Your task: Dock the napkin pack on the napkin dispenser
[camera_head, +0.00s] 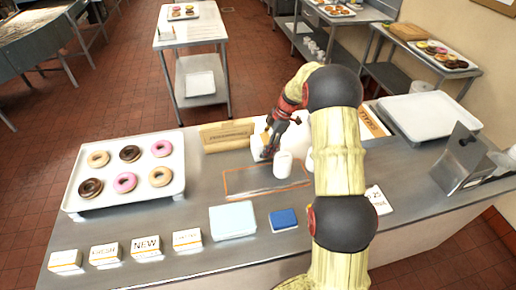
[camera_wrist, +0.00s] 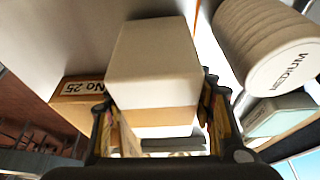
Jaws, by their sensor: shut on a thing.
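My gripper (camera_wrist: 162,118) is shut on a white block with a tan band, which looks like the napkin pack (camera_wrist: 155,62); the fingers are on its two sides. In the head view my gripper (camera_head: 268,150) is low over the middle of the counter, with part of a white thing beside it. A grey metal holder with a slanted plate (camera_head: 462,160) stands at the right end of the counter, well apart from my gripper. It may be the napkin dispenser, but I cannot tell for sure.
White cups (camera_head: 283,164) stand close beside my gripper; a cup stack (camera_wrist: 268,50) fills the wrist view's upper right. A wooden box (camera_head: 226,136) is just left. A doughnut tray (camera_head: 125,204), light blue box (camera_head: 232,221), blue block (camera_head: 283,219) and empty tray (camera_head: 428,112) also occupy the counter.

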